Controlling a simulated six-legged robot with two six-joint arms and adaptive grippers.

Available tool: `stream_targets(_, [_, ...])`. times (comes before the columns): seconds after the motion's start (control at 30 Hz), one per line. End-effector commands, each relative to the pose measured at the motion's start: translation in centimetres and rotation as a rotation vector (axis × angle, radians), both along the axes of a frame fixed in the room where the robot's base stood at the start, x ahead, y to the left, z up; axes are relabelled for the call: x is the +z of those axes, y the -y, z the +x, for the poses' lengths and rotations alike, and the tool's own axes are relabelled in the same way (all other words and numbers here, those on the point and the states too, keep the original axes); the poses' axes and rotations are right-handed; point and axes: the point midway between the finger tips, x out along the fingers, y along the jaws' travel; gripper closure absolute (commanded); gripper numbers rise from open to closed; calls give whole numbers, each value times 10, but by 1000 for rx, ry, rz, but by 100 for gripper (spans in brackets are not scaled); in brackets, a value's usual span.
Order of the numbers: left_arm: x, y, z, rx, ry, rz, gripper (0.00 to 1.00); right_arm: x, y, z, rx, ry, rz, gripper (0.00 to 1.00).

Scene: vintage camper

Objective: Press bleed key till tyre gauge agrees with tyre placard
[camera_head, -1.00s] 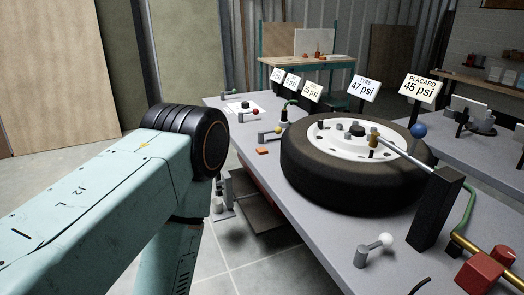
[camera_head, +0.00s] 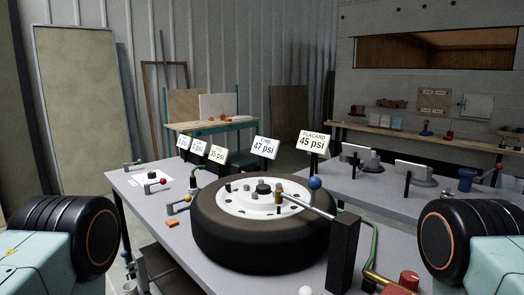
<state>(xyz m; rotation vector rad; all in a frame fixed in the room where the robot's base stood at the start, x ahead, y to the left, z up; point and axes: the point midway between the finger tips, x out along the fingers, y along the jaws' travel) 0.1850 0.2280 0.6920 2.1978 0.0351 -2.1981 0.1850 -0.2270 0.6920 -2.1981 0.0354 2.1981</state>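The tyre (camera_head: 260,235) lies flat on the grey bench (camera_head: 140,200), with a white wheel rim facing up. The tyre gauge sign (camera_head: 265,148) reads 47 psi. The placard sign (camera_head: 312,142) to its right reads 45 psi. A small flat orange piece (camera_head: 172,223) lies on the bench left of the tyre; I cannot tell whether it is the bleed key. Only my arm joints show at both lower sides; neither gripper is in view.
Several levers with coloured knobs, one red (camera_head: 162,181), stand along the bench's left side. Three smaller psi signs (camera_head: 217,154) stand behind them. A red block (camera_head: 409,280) and green hose (camera_head: 373,242) are at the front right. Another grey bench (camera_head: 370,180) stands behind on the right.

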Motion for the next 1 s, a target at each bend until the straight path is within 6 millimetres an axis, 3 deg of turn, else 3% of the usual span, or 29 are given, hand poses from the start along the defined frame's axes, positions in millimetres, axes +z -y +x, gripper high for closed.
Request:
stream_targets(0.23, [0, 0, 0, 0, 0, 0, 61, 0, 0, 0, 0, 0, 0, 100])
stream_targets(0.7, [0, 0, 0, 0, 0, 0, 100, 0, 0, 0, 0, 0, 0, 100])
stream_targets(1.0, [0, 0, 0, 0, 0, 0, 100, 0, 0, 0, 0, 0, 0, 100])
